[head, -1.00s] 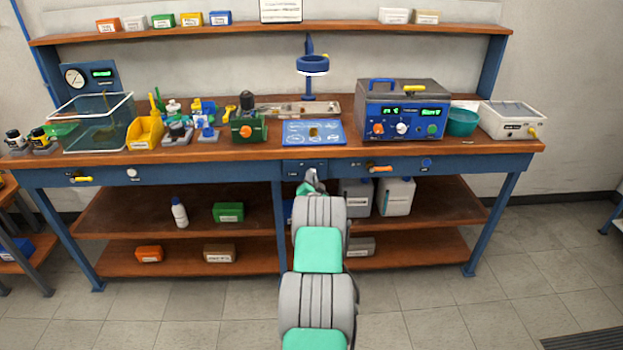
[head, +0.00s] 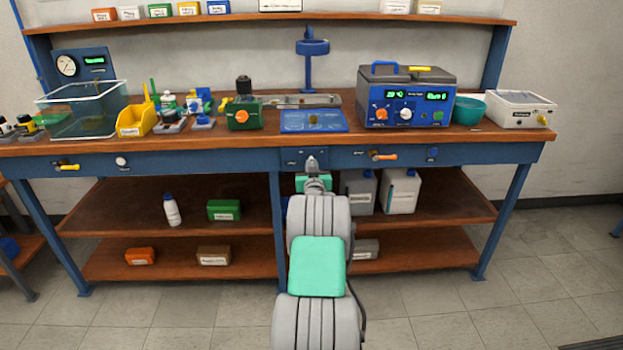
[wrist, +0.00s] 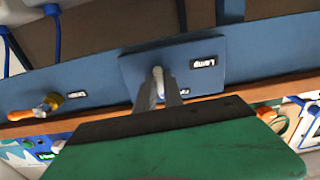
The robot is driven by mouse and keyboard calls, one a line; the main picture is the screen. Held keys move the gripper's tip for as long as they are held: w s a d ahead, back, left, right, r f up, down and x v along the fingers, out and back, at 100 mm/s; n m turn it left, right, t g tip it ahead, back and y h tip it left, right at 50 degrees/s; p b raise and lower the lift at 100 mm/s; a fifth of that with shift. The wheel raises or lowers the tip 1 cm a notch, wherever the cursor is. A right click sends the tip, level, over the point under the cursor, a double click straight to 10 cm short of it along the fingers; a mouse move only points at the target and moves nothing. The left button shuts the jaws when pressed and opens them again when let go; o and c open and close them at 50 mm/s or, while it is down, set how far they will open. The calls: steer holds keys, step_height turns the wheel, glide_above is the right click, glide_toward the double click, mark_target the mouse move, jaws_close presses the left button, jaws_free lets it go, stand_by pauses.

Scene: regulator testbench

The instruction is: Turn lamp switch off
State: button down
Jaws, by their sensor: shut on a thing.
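The lamp switch (wrist: 158,73) is a small pale lever on a blue panel marked "Lamp" (wrist: 130,72), seen upside down in the wrist view. In the head view this panel (head: 291,158) is on the front of the bench, in the middle. My gripper (wrist: 162,86) is shut on the switch lever; the fingertips partly hide it. In the head view my gripper (head: 312,163) is at the panel. The blue lamp (head: 312,47) stands at the back of the bench, and no bright band shows on its head.
An orange-handled valve (head: 383,156) sticks out of the bench front to the right of the panel. A blue instrument (head: 405,97) and a green box with an orange knob (head: 242,117) stand on the bench top. A lower shelf (head: 150,208) holds bottles and boxes.

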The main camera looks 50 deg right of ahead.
steer(key=n+b, duration=0.7)
steer(key=b, duration=0.1)
steer(key=shift+n+b, duration=0.3)
steer(key=shift+r, duration=0.1)
steer(key=c, duration=1.5)
jaws_free()
steer(key=shift+o, duration=0.2)
steer(key=shift+s, duration=0.1)
steer(key=p+v, duration=0.1)
steer(key=v, duration=0.6)
steer(key=shift+s+a, duration=0.25)
